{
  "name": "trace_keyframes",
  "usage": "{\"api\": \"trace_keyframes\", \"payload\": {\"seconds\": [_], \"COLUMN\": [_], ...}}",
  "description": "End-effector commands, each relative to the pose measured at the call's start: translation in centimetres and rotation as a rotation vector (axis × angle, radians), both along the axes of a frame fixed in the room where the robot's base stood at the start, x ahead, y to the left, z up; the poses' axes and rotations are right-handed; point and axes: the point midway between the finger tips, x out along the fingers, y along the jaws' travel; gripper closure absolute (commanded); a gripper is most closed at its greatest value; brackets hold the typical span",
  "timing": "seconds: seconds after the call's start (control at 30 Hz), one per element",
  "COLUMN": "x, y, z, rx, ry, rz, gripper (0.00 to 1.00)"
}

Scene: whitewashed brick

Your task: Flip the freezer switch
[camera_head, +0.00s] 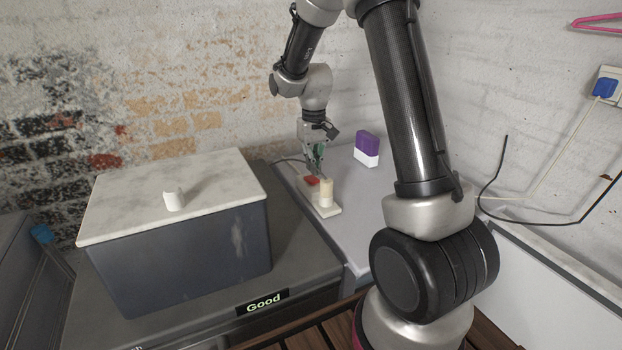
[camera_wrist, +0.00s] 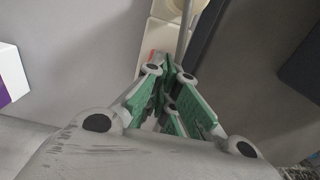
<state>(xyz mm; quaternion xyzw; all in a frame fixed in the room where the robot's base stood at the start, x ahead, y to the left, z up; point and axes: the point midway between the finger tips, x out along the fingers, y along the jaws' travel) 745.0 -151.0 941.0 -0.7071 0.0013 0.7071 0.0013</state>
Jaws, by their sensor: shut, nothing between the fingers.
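A cream power strip (camera_head: 328,209) lies on a grey surface; it carries a red rocker switch (camera_head: 312,181) and a pale round plug (camera_head: 326,192). My gripper (camera_head: 316,170) is shut and empty, pointing down with its tips at or just above the red switch. I cannot tell whether they touch it. In the wrist view the fingertips (camera_wrist: 168,70) are together beside the strip (camera_wrist: 162,37). Only a thin red edge of the switch (camera_wrist: 151,55) shows there, with the plug (camera_wrist: 181,8) beyond. The switch's position is hidden.
A dark grey box (camera_head: 190,258) with a pale marbled lid (camera_head: 120,206) stands to the left, above a "Good" label (camera_head: 263,303). A purple and white box (camera_head: 367,149) stands behind right of the strip. A blue plug (camera_head: 603,87) sits in the wall at right.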

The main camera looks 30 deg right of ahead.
Motion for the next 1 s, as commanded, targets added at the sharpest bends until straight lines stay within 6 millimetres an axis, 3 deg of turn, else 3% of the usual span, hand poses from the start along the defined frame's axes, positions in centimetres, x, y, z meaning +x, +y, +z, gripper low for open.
{"api": "trace_keyframes", "payload": {"seconds": [1.0], "x": [0.01], "y": [0.0], "z": [-0.98], "rx": [0.0], "ry": [0.001], "rz": [0.0], "gripper": [1.0]}}
